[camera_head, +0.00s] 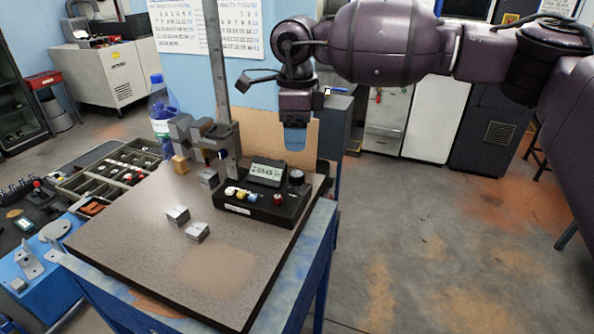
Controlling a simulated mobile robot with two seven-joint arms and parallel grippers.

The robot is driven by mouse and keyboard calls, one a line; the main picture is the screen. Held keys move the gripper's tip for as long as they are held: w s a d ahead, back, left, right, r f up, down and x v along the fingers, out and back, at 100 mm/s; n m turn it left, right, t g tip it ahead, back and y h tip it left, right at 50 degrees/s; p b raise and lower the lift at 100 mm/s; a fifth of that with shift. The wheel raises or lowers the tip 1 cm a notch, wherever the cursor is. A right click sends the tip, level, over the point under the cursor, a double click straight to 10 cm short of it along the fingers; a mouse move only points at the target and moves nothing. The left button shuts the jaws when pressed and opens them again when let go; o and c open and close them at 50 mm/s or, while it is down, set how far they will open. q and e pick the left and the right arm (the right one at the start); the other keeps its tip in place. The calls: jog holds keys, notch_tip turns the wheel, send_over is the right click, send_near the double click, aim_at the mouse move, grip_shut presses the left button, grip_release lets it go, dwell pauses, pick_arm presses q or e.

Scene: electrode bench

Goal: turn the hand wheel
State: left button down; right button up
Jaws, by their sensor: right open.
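A height gauge with a tall grey column (216,62) stands at the back of the granite-like plate (130,232). A small dark round part (223,155) low on the gauge looks like the hand wheel, but it is too small to be sure. My right gripper (294,140) hangs down with bluish tips above the back of the black control box (262,205), to the right of the gauge and apart from it. It is open with nothing seen in it. My left gripper is not in view.
The control box has a lit display (268,171), a black knob (297,177) and several buttons. Small metal blocks (197,232) lie on the plate. A water bottle (160,105) stands behind. The plate's front is clear.

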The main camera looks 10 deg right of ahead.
aim_at(297, 174)
notch_tip(297, 174, down, 10)
jog(key=shift+r+p, duration=0.15)
jog(key=shift+p, duration=0.55)
jog(key=c, duration=0.9)
